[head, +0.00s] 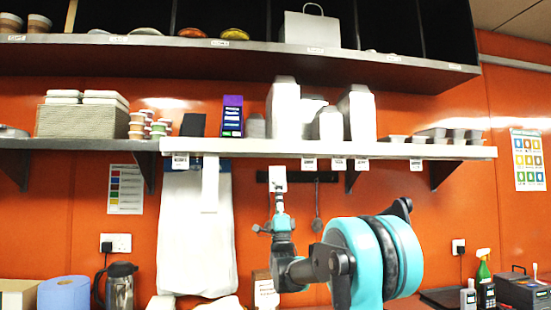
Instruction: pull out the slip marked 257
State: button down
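Several small white slips hang along the front edge of the long lower shelf (240,149); their print is too small to read, so I cannot tell which is marked 257. One white slip (278,174) is right above my gripper (279,206), which points upward from my wrist below the shelf. The gripper's tip meets or overlaps the lower end of this slip. Whether its fingers hold it cannot be made out. Other slips hang to the right (309,164), (339,164), (361,164), (416,165), and one to the left (180,161).
White containers (284,108) and a purple box (232,116) stand on the shelf. A long white strip (210,185) and a white apron-like cloth (195,240) hang left of my gripper. A dark rail with utensils (318,200) is behind. A steel jug (120,285) stands at lower left.

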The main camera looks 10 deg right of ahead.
jog(key=g, duration=0.2)
jog(key=f+g, duration=0.1)
jog(key=g, duration=0.2)
jog(key=shift+f, duration=0.1)
